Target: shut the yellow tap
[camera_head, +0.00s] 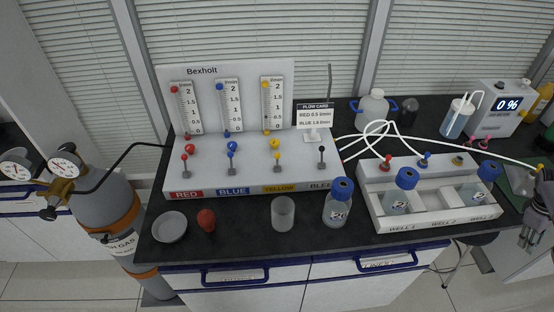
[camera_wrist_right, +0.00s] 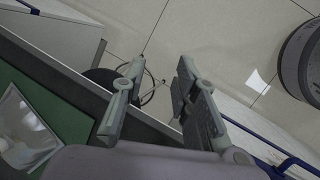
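The yellow tap (camera_head: 277,157) is on the white gas panel (camera_head: 228,150), above the YELLOW label (camera_head: 279,188). It has a small yellow ball on a grey stem that looks roughly upright. A larger yellow knob (camera_head: 274,143) sits just above it, under the yellow flow tube (camera_head: 272,104). My right gripper (camera_head: 537,227) is at the far right edge, well away from the panel. In the right wrist view my right gripper (camera_wrist_right: 160,65) is open and empty, with floor beyond its fingers. My left gripper is not in view.
Red (camera_head: 184,158), blue (camera_head: 230,154) and black (camera_head: 321,150) taps flank the yellow one. A clear beaker (camera_head: 283,214), a blue-capped bottle (camera_head: 338,203), a red ball-like object (camera_head: 206,220) and a dish (camera_head: 170,227) stand in front. The well rack (camera_head: 427,224) and tubes lie between panel and gripper.

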